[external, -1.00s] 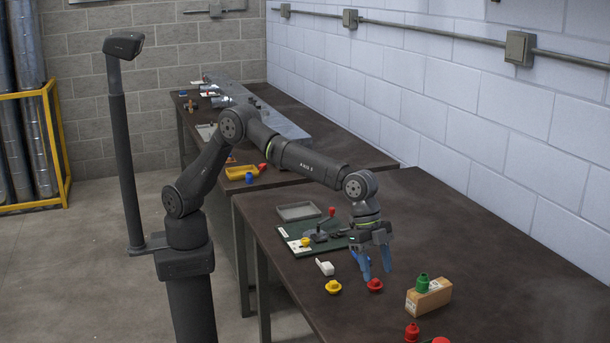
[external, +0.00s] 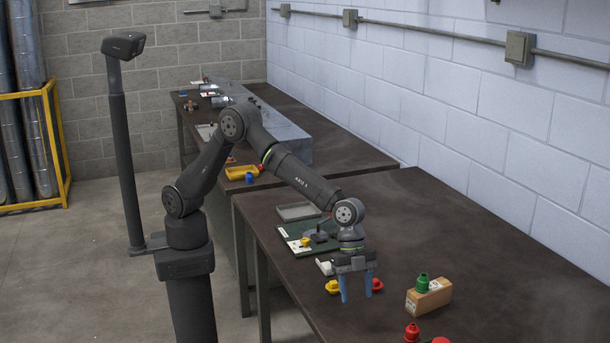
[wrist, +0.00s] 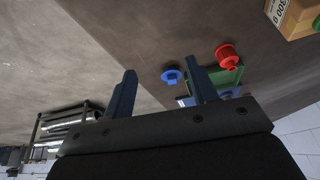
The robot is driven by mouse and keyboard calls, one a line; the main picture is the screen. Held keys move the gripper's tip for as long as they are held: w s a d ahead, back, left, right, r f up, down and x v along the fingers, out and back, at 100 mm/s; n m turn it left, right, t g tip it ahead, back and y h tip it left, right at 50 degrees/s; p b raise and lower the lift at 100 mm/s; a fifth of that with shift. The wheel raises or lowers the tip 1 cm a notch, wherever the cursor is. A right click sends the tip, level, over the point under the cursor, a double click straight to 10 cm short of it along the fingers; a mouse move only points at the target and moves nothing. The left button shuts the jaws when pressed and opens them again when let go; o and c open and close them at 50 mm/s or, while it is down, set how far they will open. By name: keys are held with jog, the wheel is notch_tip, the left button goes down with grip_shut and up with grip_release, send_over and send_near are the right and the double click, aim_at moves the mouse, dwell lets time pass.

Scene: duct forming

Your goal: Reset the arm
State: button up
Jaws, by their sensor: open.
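My gripper (external: 356,297) is open with nothing between its blue fingers, pointing down above the near table. In the wrist view its fingers (wrist: 160,68) stand well apart. A yellow flanged piece (external: 331,286) and a red flanged piece (external: 377,284) lie on the table close to the fingers in the external view. The fingers partly overlap them in the picture, but I see no grasp. The wrist view shows a red piece (wrist: 228,57) and a blue piece (wrist: 172,75) beyond the fingers. A green board (external: 293,237) lies behind the wrist, partly hidden.
A cardboard box (external: 428,298) with a green piece (external: 422,282) on top stands to the right. Another red piece (external: 412,332) is at the front edge of the picture. A grey tray (external: 298,211) lies behind. The right of the table (external: 500,270) is clear.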

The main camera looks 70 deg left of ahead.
jog(key=w+f, duration=0.1)
jog(key=w, duration=0.1)
jog(key=w+f, duration=0.1)
jog(key=w, duration=0.1)
jog(key=shift+a+f, duration=0.2)
jog(key=shift+w+f, duration=0.5)
jog(key=shift+f, duration=0.1)
jog(key=shift+o, duration=0.5)
